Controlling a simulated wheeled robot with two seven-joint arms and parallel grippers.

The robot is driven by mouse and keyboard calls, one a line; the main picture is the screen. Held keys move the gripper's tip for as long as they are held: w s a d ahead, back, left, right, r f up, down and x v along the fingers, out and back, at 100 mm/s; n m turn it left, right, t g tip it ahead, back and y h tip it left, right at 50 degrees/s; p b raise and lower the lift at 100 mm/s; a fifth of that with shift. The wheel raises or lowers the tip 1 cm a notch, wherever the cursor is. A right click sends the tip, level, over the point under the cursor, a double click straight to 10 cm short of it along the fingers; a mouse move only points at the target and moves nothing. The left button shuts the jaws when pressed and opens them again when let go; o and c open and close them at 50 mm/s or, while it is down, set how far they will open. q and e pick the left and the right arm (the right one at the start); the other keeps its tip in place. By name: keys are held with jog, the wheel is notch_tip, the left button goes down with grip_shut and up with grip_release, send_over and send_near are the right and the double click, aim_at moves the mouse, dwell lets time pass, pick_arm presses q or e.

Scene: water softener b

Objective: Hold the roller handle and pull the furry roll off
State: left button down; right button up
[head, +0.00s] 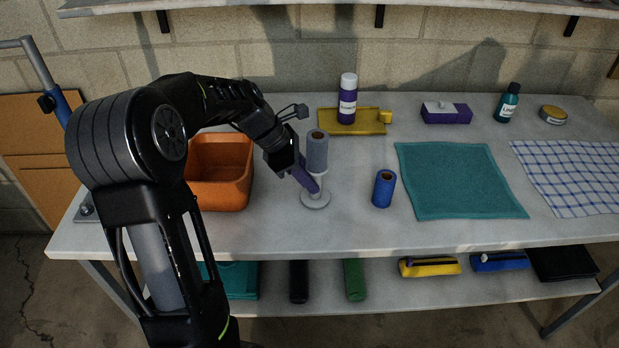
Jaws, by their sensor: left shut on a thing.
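A grey furry roll (317,150) stands upright, with a brown hole at its top. Below it is a pale roller handle (317,199) with a round foot resting on the table. My left gripper (312,184) reaches in from the left. Its purple fingers are shut on the handle, just under the grey roll. The far fingertip is partly hidden, so the exact contact is hard to see. My right gripper is not in view.
A blue roll (384,189) stands to the right on the grey table (350,235). An orange bin (222,195) is at the left, close to my arm. A teal cloth (460,180) lies farther right.

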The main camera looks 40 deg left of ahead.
aim_at(325, 146)
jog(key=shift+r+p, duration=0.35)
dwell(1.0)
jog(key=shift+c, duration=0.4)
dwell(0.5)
